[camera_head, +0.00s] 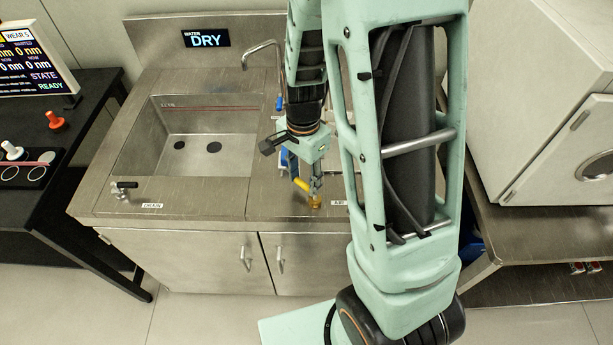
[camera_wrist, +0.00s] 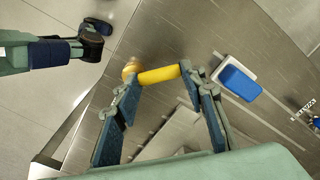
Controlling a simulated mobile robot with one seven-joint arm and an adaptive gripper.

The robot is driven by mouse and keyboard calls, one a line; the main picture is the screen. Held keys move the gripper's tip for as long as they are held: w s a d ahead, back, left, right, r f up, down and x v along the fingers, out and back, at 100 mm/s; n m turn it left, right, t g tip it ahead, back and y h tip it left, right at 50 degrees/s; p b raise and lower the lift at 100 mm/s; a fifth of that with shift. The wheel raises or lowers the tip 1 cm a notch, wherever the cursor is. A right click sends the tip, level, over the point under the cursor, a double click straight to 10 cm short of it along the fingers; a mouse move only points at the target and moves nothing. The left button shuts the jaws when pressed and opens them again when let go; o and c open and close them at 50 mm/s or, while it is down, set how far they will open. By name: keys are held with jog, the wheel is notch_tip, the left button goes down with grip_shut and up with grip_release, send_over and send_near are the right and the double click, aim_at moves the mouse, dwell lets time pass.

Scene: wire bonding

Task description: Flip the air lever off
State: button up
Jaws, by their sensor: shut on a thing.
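The air lever has a yellow handle (camera_head: 301,185) on a brass base (camera_head: 315,202), standing near the front edge of the steel counter by the AIR label (camera_head: 339,203). In the wrist view the yellow handle (camera_wrist: 158,75) lies crosswise between my fingertips, with the brass base (camera_wrist: 131,67) at its left end. My gripper (camera_head: 314,184) is low over the counter at the lever. In the wrist view my gripper (camera_wrist: 160,83) has one finger at each end of the handle and is shut on it. The exact finger contact is small and partly hidden.
A sink basin (camera_head: 186,145) is left of the lever, with a black-handled drain lever (camera_head: 123,186) at its front. A faucet (camera_head: 262,52) rises behind. A blue block on a white plate (camera_wrist: 240,82) lies right of my fingers. My arm hides the counter's right side.

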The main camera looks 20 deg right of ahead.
jog(key=n, duration=0.2)
jog(key=a+n+b, duration=0.1)
jog(key=shift+s+n, duration=0.4)
jog(key=shift+s+a+n+b, duration=0.2)
jog(key=shift+s+n+b, duration=0.1)
jog(key=shift+n, duration=0.8)
jog(key=shift+s+a+n+b, duration=0.15)
jog(key=shift+s+n, duration=0.15)
jog(key=shift+n, duration=0.8)
jog(key=o, duration=1.2)
jog(key=shift+s, duration=0.1)
jog(key=shift+c, duration=0.2)
notch_tip(320, 180, up, 12)
